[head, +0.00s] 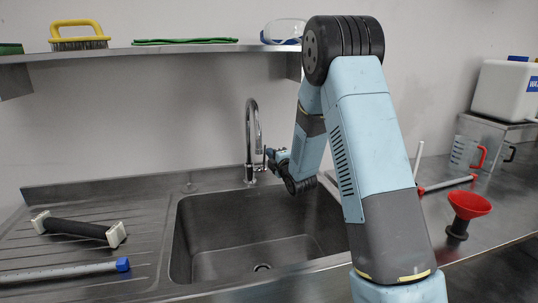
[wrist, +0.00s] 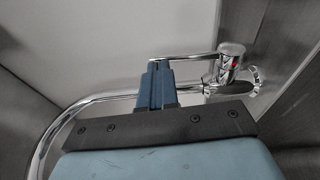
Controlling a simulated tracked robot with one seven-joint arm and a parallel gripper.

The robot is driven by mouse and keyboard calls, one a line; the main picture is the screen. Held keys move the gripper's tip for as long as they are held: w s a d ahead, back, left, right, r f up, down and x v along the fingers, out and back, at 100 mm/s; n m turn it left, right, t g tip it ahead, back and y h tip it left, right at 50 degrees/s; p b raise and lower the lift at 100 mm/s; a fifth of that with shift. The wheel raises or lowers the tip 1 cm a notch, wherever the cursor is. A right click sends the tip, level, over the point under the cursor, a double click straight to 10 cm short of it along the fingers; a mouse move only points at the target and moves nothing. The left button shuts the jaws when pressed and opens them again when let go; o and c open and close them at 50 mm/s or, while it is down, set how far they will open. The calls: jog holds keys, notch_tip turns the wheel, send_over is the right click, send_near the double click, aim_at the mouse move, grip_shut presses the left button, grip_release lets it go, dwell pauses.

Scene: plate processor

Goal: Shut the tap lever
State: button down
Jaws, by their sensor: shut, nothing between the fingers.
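The chrome tap (head: 249,140) stands at the back edge of the sink, its spout arching up and over. In the wrist view the tap body (wrist: 230,62) is at the upper right, with a red mark on its cap. The tap lever (wrist: 190,57) is a thin chrome rod reaching left from the body. My gripper (wrist: 158,66) is shut and empty. Its fingertips are at the lever's free end, and I cannot tell whether they touch it. In the head view my gripper (head: 267,153) is just right of the tap and hides part of the lever.
The empty sink basin (head: 262,245) lies below my arm. A black-and-white roller-like tool (head: 75,231) and a blue-capped tube (head: 60,274) lie on the left drainer. A shelf (head: 165,50) runs above. A red funnel (head: 468,204) and a jug (head: 465,152) stand on the right.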

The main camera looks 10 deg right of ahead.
jog(key=r+v, duration=0.1)
jog(key=v, duration=1.1)
jog(key=s+d+r+m+g+h, duration=0.4)
jog(key=s+r+m+g+h, duration=0.1)
jog(key=s+r+m, duration=0.55)
jog(key=s+a+r+m+g, duration=0.1)
jog(key=s+r+m+g, duration=0.2)
jog(key=s, duration=2.4)
jog(key=m+g, duration=0.4)
jog(key=m, duration=0.3)
jog(key=shift+m, duration=0.35)
